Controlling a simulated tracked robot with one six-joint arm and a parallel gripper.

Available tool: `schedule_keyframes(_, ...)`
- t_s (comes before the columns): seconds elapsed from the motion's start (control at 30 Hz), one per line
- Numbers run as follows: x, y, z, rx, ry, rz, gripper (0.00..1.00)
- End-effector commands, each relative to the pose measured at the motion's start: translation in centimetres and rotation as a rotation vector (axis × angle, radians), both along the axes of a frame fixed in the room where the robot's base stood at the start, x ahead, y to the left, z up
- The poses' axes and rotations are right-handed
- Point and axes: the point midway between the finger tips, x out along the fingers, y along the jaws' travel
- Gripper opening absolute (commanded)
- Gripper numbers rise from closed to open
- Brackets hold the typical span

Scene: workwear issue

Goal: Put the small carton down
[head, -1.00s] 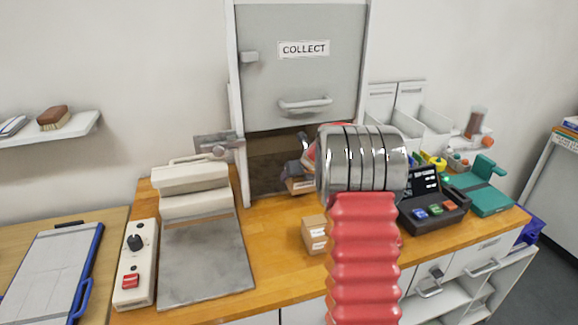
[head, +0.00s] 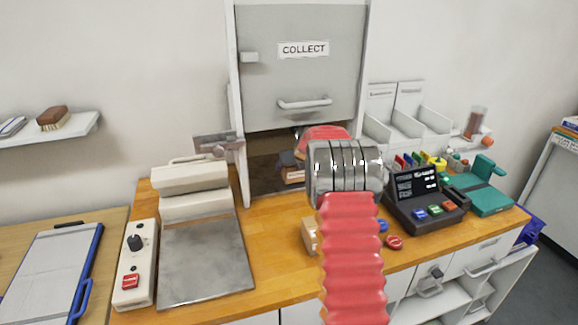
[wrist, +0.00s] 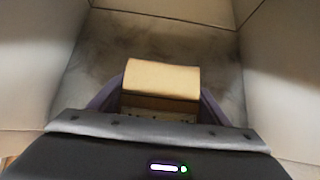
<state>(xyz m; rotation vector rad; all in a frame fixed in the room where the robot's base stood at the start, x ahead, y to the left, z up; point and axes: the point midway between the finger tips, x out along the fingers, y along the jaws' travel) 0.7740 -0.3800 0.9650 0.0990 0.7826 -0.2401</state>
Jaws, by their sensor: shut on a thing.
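A small tan carton (wrist: 162,80) is between the fingers of my gripper (wrist: 160,97) in the wrist view. My gripper is shut on it. Grey walls and a dark, smudged surface surround it there. In the head view the carton (head: 294,176) shows only in part at the mouth of the opening under the COLLECT hatch door (head: 320,75). My gripper (head: 288,161) is mostly hidden behind my arm in that view. I cannot tell whether the carton touches the opening's floor.
A second tan carton (head: 308,236) stands on the wooden counter (head: 275,220), partly behind my arm. A card terminal (head: 423,205) and red and blue round pieces are to the right. A grey plate (head: 203,260) and a switch box (head: 135,265) are left.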

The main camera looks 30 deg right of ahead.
Motion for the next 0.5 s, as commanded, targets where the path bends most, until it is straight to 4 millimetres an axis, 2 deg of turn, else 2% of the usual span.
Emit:
schedule_keyframes(0.37, 2.9, -0.8, 0.1, -0.001, -0.002, 0.0, 0.42)
schedule_keyframes(0.5, 2.9, -0.8, -1.2, 0.001, 0.001, -0.001, 0.42)
